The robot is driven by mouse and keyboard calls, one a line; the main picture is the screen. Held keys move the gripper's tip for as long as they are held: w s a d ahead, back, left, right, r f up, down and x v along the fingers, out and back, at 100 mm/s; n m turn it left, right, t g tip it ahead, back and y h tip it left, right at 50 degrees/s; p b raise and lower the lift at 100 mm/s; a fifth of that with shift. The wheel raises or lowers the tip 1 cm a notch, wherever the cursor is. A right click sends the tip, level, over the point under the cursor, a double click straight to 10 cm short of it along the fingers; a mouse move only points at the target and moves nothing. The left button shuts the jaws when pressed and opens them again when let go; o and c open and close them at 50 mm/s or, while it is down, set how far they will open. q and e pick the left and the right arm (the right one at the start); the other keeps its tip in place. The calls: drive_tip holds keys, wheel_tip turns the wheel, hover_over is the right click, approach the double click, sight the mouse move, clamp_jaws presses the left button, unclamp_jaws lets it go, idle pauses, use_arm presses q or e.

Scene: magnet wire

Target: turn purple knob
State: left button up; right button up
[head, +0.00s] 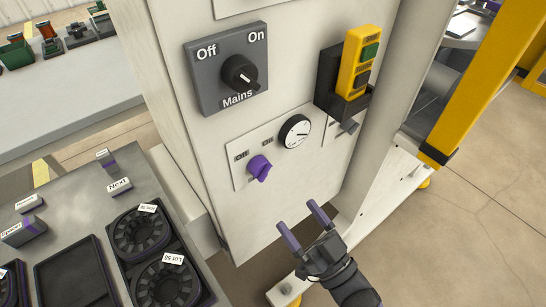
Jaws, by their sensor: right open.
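The purple knob (259,168) sits on a pale plate (241,180) low on the front of the grey-white cabinet. A white round dial (295,132) is up and right of the knob. My right gripper (304,221) is below and to the right of the knob, apart from it. Its two purple-tipped fingers are spread, with nothing between them, and point up toward the cabinet. My left gripper is not in view.
A grey Mains switch (227,70) with a black knob is above the plate. A yellow pendant (358,62) in a black holder is at upper right. A table (75,182) with trays and spools (139,233) is at lower left. A yellow post (487,75) stands at right.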

sight(261, 169)
drive_tip(key=b+x, duration=0.1)
drive_tip(key=x, duration=0.8)
drive_tip(key=shift+a+r, duration=0.35)
drive_tip(key=shift+r, duration=0.05)
drive_tip(key=c, duration=1.1)
clamp_jaws()
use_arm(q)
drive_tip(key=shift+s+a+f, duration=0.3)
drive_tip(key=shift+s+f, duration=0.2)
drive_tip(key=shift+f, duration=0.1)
